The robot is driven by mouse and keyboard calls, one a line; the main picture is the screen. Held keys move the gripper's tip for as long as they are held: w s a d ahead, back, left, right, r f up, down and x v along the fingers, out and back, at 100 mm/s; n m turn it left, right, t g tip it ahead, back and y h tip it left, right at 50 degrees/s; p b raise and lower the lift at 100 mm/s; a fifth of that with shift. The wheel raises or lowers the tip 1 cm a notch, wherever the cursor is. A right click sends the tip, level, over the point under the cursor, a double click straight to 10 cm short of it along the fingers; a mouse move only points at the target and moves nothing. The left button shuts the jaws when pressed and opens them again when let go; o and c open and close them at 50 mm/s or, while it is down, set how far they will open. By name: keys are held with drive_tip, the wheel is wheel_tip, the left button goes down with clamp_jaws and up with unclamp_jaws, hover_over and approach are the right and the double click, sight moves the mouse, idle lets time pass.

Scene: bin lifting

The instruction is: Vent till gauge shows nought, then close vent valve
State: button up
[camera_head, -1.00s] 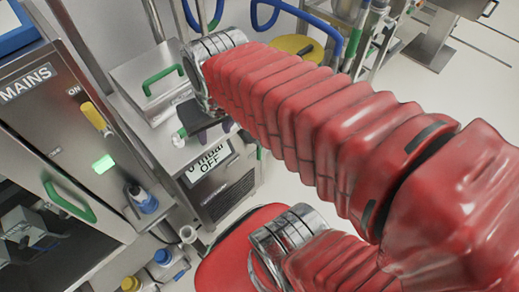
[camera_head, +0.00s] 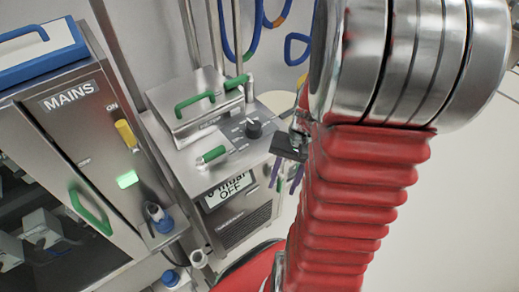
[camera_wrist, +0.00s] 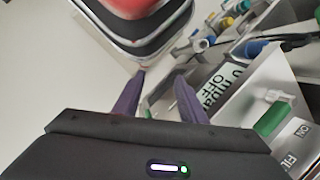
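The steel unit carries a display (camera_head: 228,190), whose lower line reads OFF; its upper line is partly cut off but seems to be "0 mbar". The display also shows, tilted, in the wrist view (camera_wrist: 217,85). On the unit's top are a short green handle (camera_head: 211,155) and a black knob (camera_head: 253,129) with small marks around it; I cannot read which is the vent valve. A green grip (camera_wrist: 272,117) shows at the right of the wrist view. My gripper (camera_wrist: 158,84) has two purple fingers, apart and empty. In the head view my gripper (camera_head: 287,172) hangs right of the unit, partly behind my arm.
A lid with a green bar handle (camera_head: 195,103) sits on the unit's back part. The MAINS cabinet (camera_head: 75,95) stands at left with a yellow switch (camera_head: 125,132) and a lit green lamp (camera_head: 127,179). Pipes and blue hoses are behind. The floor at right is clear.

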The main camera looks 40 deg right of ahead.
drive_tip(key=s+d+f+m+t+y, duration=0.1)
drive_tip(key=s+f+m+y, duration=0.1)
drive_tip(key=f+m+y, duration=0.3)
drive_tip(key=s+d+f+m+t+y, duration=0.1)
drive_tip(key=s+d+f+m+t, duration=0.1)
drive_tip(key=f, duration=0.4)
drive_tip(key=m+t+h, duration=0.6)
drive_tip(key=m+t, duration=1)
approach(280, 182)
drive_tip(key=s+d+f, duration=0.2)
drive_tip(key=s, duration=0.1)
drive_tip(key=shift+w+r, duration=0.1)
drive_tip(key=shift+w, duration=0.15)
drive_tip(key=shift+w+a, duration=0.55)
drive_tip(key=shift+w, duration=1.65)
drive_tip(key=shift+w+a, duration=0.5)
drive_tip(key=shift+w, duration=1.7)
drive_tip(key=shift+w+a, duration=0.55)
drive_tip(key=shift+w, duration=1.65)
drive_tip(key=shift+c, duration=0.5)
